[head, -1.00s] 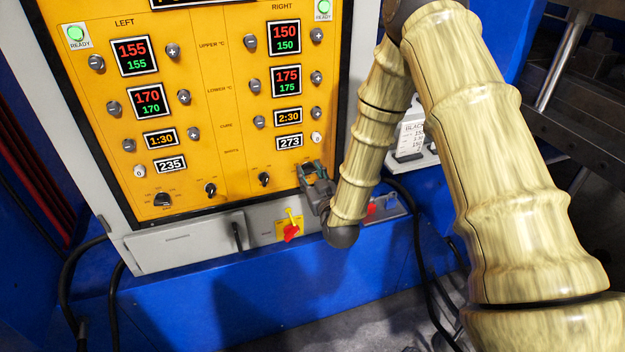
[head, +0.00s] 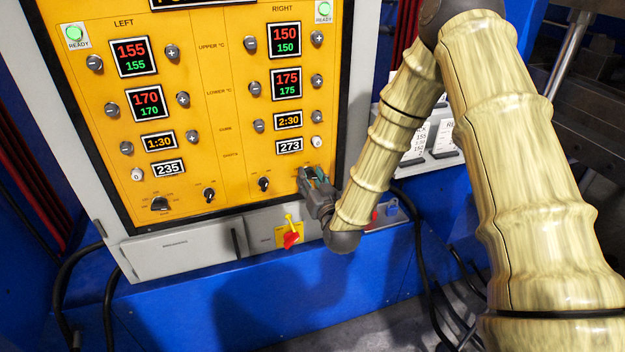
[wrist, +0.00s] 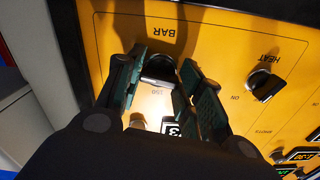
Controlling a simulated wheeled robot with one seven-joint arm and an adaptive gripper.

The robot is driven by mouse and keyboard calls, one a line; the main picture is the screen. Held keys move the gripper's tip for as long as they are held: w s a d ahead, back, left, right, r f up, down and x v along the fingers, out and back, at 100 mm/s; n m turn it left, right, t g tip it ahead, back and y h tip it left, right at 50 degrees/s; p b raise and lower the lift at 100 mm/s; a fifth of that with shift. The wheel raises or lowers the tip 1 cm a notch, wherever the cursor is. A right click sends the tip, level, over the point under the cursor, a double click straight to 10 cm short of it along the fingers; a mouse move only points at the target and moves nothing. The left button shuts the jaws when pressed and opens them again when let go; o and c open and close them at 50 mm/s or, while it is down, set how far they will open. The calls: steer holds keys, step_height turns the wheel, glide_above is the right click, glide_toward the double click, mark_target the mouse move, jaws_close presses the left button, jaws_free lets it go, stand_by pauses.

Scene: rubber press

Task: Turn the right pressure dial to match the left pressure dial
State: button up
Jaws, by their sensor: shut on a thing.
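The left pressure dial (head: 160,204) is a dark knob with small labels around it, low on the yellow panel's left half in the head view. Its pointer is too small to read surely. The right pressure dial (wrist: 160,68) is a black knob under the word BAR in the wrist view. My gripper (wrist: 163,85) has its green-padded fingers on both sides of this dial and is shut on it. In the head view my gripper (head: 313,176) reaches the panel's lower right corner and hides most of the right dial.
Two small black switches (head: 209,195) (head: 264,184) sit between the dials; the HEAT switch (wrist: 266,84) is close beside my gripper in the wrist view. A red-and-yellow switch (head: 291,238) is just below my gripper. White tag cards (head: 443,140) stand behind my arm.

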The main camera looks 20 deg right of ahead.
steer(key=shift+d, duration=0.1)
steer(key=o, duration=1)
steer(key=shift+s, duration=0.15)
steer(key=s, duration=1.1)
steer(key=shift+s+d, duration=0.2)
steer(key=shift+s, duration=0.15)
